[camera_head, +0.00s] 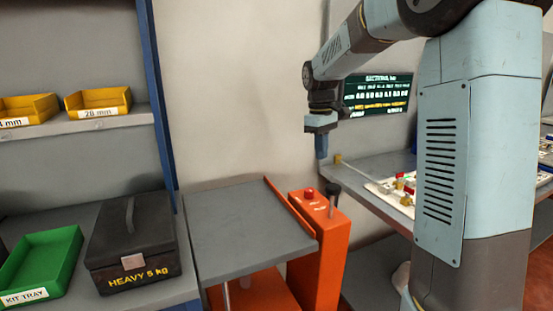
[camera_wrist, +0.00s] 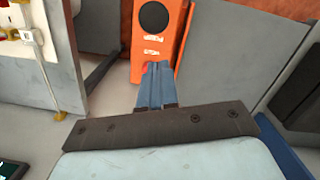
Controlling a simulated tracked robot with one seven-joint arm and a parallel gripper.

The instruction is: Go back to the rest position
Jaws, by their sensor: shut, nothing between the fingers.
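My gripper (camera_head: 321,148) hangs downward from my raised arm in the head view, in the air above the back of the orange post (camera_head: 333,250). In the wrist view my gripper (camera_wrist: 155,72) shows as two blue fingers close together, with nothing between them. The orange post (camera_wrist: 155,45) lies beyond the fingertips there, with a black round knob on its top. In the head view the post has a red button (camera_head: 309,194) and a black-knobbed lever (camera_head: 334,190).
A grey platform (camera_head: 245,225) adjoins the post. Left are a black "HEAVY 5 kg" case (camera_head: 130,245), a green kit tray (camera_head: 40,262) and shelved yellow bins (camera_head: 98,101). Right is a bench with a white tray (camera_head: 378,187) of small parts; a dark screen (camera_head: 378,95) hangs behind.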

